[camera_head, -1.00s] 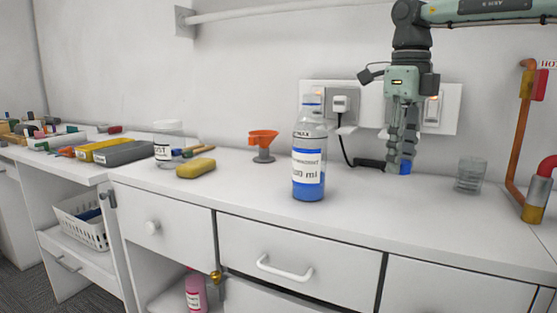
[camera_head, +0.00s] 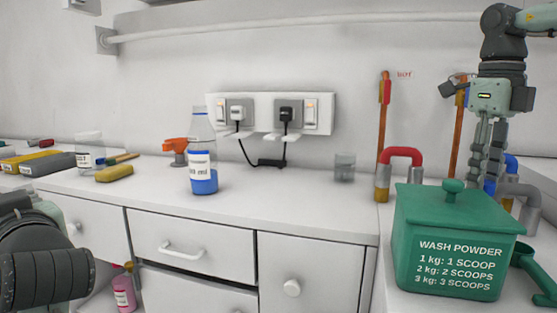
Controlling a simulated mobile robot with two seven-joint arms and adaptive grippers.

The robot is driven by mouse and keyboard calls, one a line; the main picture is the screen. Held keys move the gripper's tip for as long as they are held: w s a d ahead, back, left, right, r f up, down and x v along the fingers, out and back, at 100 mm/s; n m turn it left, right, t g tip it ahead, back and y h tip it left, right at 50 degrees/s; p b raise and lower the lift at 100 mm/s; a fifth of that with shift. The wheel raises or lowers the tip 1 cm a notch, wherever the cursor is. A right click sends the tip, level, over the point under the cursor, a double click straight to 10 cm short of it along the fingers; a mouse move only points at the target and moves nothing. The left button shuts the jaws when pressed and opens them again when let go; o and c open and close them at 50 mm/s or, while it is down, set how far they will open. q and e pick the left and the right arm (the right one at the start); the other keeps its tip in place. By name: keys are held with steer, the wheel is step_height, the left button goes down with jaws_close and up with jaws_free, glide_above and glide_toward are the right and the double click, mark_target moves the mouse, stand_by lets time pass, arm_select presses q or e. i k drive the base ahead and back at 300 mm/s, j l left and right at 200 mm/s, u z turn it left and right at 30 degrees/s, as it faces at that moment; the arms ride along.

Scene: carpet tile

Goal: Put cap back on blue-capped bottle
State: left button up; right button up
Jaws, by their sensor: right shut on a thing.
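The clear bottle (camera_head: 202,152) stands upright on the white counter, left of centre, with blue liquid at its bottom and a white label. Its neck shows no clear blue cap. My right gripper (camera_head: 488,182) is at the far right, pointing down behind the green wash powder box, well apart from the bottle. It is shut on a small blue cap (camera_head: 490,187), which shows at the fingertips, partly hidden. A dark part of my left arm shows at the lower left; its gripper is not in view.
The green wash powder box (camera_head: 455,235) stands at the front right. Taps with a red elbow pipe (camera_head: 402,156) are beside the right gripper. A glass beaker (camera_head: 344,167), orange funnel (camera_head: 176,148) and yellow sponge (camera_head: 114,173) are on the counter.

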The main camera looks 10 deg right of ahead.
mark_target(201, 137)
steer(key=j+z, duration=0.15)
steer(key=z, duration=0.25)
steer(key=k+z, duration=0.1)
steer(key=z, duration=0.25)
steer(key=j+z, duration=0.25)
steer(key=k+j+z, duration=0.15)
steer(key=z, duration=0.15)
steer(key=i+j, duration=0.2)
steer(key=j, duration=0.15)
steer(key=i+j, duration=0.15)
steer(key=j, duration=0.15)
